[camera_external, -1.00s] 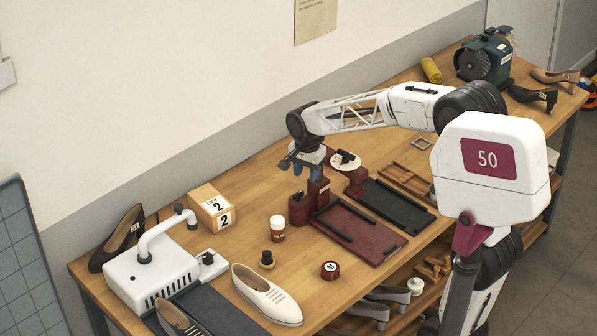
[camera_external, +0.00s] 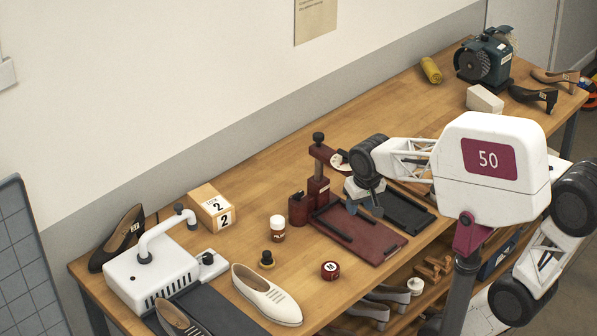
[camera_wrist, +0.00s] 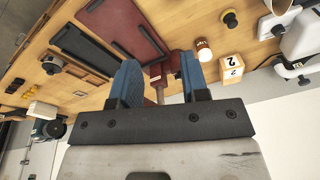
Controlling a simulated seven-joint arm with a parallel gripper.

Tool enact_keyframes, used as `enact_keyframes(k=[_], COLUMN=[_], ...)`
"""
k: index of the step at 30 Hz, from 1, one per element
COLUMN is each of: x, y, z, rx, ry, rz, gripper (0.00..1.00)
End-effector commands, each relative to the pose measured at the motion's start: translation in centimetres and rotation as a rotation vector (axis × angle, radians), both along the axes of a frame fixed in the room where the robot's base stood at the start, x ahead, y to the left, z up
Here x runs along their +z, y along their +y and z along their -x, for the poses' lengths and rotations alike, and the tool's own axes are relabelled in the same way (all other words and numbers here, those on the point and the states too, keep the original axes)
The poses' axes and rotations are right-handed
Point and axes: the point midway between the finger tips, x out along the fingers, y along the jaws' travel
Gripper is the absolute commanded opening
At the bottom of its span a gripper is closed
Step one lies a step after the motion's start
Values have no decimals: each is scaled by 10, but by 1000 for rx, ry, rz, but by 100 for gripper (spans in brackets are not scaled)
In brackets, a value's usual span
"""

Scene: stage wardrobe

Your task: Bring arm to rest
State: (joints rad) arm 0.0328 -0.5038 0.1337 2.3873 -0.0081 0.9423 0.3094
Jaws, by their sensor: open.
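My gripper (camera_external: 364,208) hangs over the bench, above the dark red board (camera_external: 378,243) and right of the dark red press (camera_external: 318,190) with its black knob. In the wrist view my gripper (camera_wrist: 160,72) shows two blue fingers spread apart, with nothing held between them. The press (camera_wrist: 174,66) shows behind the gap between the fingers, and the dark red board (camera_wrist: 122,28) lies beyond them.
On the bench stand a white machine (camera_external: 150,275), a numbered box (camera_external: 212,208), a brown-and-white jar (camera_external: 277,228), a dark red tin (camera_external: 330,270) and a cream shoe (camera_external: 266,295). A grinder (camera_external: 484,62) and white block (camera_external: 484,99) are at the far end.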

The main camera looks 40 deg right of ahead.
Motion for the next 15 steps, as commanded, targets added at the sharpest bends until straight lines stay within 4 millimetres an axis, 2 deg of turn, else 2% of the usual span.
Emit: enact_keyframes(k=[1,6,10,15], x=[0,-6,-10,-13], y=[2,7,9,9], z=[13,50,69,80], rx=[41,185,261,307], ry=[-9,-30,-40,-46], rz=[8,36,51,62], gripper=[42,42,42,42])
